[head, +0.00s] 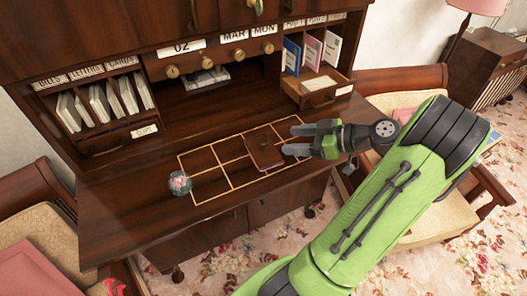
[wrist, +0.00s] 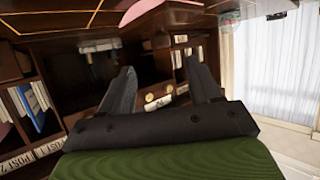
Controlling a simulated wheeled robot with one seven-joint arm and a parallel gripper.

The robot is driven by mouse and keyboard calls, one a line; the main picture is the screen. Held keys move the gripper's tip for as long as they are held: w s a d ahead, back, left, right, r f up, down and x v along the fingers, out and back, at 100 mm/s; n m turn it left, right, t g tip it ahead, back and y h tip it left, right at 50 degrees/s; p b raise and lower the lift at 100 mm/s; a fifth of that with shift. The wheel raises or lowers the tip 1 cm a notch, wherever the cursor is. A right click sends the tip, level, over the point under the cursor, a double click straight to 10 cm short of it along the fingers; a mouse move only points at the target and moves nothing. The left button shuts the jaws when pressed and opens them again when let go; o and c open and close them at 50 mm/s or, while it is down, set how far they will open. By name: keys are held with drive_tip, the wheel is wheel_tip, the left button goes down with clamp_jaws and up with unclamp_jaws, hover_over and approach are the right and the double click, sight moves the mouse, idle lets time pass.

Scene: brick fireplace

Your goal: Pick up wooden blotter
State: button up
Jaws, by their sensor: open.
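The wooden blotter (head: 264,155) is a small reddish-brown block with a knob on top. It rests on the desk's yellow grid in the head view. My gripper (head: 290,140) is just right of it, fingers apart and pointing left toward it. Nothing shows between the fingers, and the blotter appears to lie beyond their tips. In the upside-down wrist view my gripper (wrist: 160,65) is also open. A brown piece with a curved pink edge (wrist: 150,9) at the top there may be the blotter.
A glass paperweight with a pink flower (head: 179,183) stands at the grid's left. Behind are desk cubbies with letters (head: 103,103) and books (head: 311,52). A small drawer (head: 320,90) protrudes at right. Chairs flank the desk (head: 130,215); its front left top is clear.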

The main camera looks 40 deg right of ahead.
sight(265, 141)
drive_tip(key=x, duration=1.2)
drive_tip(key=shift+s+a, duration=0.1)
drive_tip(key=shift+s, duration=0.15)
drive_tip(key=shift+c, duration=0.8)
drive_tip(key=c, duration=1)
